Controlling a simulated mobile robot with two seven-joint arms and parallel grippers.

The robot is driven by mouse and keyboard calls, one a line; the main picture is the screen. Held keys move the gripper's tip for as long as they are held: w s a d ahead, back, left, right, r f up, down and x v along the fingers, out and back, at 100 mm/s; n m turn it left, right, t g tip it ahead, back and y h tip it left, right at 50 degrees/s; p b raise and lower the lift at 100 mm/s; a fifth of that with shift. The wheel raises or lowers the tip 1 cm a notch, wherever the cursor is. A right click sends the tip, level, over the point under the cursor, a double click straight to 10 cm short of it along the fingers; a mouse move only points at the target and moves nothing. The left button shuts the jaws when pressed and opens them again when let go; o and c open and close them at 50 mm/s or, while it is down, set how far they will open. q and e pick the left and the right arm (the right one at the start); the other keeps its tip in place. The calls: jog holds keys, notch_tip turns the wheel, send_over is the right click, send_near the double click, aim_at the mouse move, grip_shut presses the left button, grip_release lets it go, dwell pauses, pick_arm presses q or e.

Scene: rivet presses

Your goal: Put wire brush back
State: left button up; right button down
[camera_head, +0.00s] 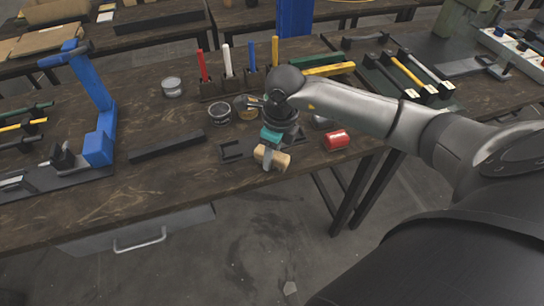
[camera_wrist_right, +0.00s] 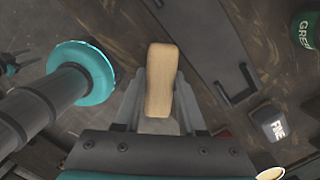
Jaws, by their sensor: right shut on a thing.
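The wire brush shows as a pale wooden block (camera_head: 272,157), close to the front edge of the workbench. My right gripper (camera_head: 268,151) is shut on it from above. In the right wrist view the wooden part (camera_wrist_right: 162,80) lies between the gripper's fingers. I see no bristles, and I cannot tell whether the brush touches the bench. A dark low bracket (camera_head: 232,151) lies on the bench just left of the brush.
A dark bar (camera_head: 167,145) and a blue press (camera_head: 98,118) are to the left. Open tins (camera_head: 220,114) and a rack of colored handles (camera_head: 228,83) stand behind. The bench front between bar and edge is clear.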

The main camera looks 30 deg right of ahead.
aim_at(278, 155)
jog(key=shift+f, duration=0.25)
jog(key=shift+f, duration=0.2)
jog(key=c, duration=0.5)
grip_release()
jog(key=shift+r, duration=0.15)
jog(key=shift+r, duration=0.35)
jog(key=r, duration=0.3)
jog(key=r+p, duration=0.1)
jog(key=r, duration=0.3)
jog(key=s+r+p, duration=0.1)
jog(key=r, duration=0.2)
jog(key=shift+d+r, duration=0.3)
jog(key=shift+d, duration=0.05)
jog(key=shift+s+r, duration=0.1)
jog(key=shift+r, duration=0.3)
